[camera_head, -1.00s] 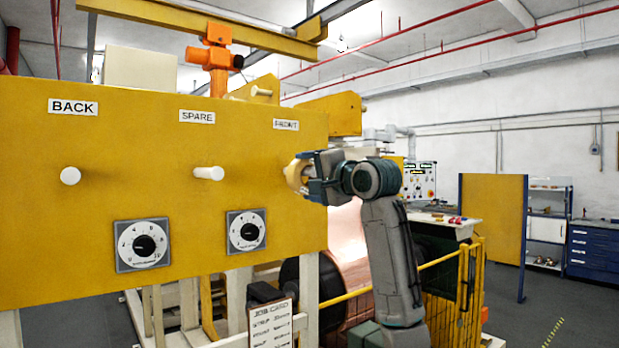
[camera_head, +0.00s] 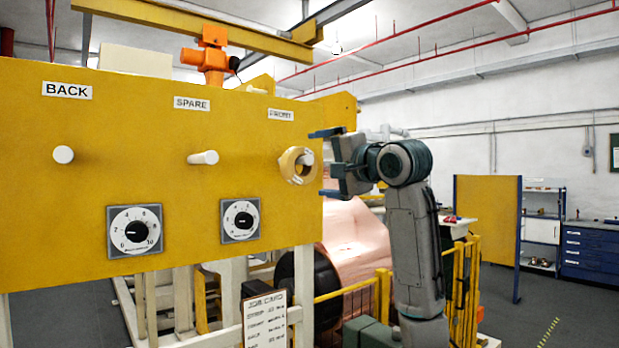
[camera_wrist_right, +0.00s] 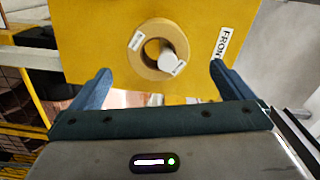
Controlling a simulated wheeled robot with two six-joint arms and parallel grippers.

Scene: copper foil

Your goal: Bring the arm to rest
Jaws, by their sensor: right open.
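My right gripper (camera_head: 326,163) is open and empty, just to the right of the yellow panel's FRONT peg. A tan ring-shaped roll (camera_head: 290,165) hangs around the peg under the FRONT label (camera_head: 281,114). In the right wrist view the roll (camera_wrist_right: 140,52) lies ahead, beyond and between the two open fingers (camera_wrist_right: 162,88), apart from them. The white peg end (camera_wrist_right: 172,62) shows inside its hole. My left gripper is not in view.
The yellow panel (camera_head: 130,190) also carries empty pegs under BACK (camera_head: 63,154) and SPARE (camera_head: 203,157), with two dials (camera_head: 135,231) below. A job card (camera_head: 265,322), copper foil roll (camera_head: 352,240) and yellow rails (camera_head: 470,285) stand low. Open floor lies at the right.

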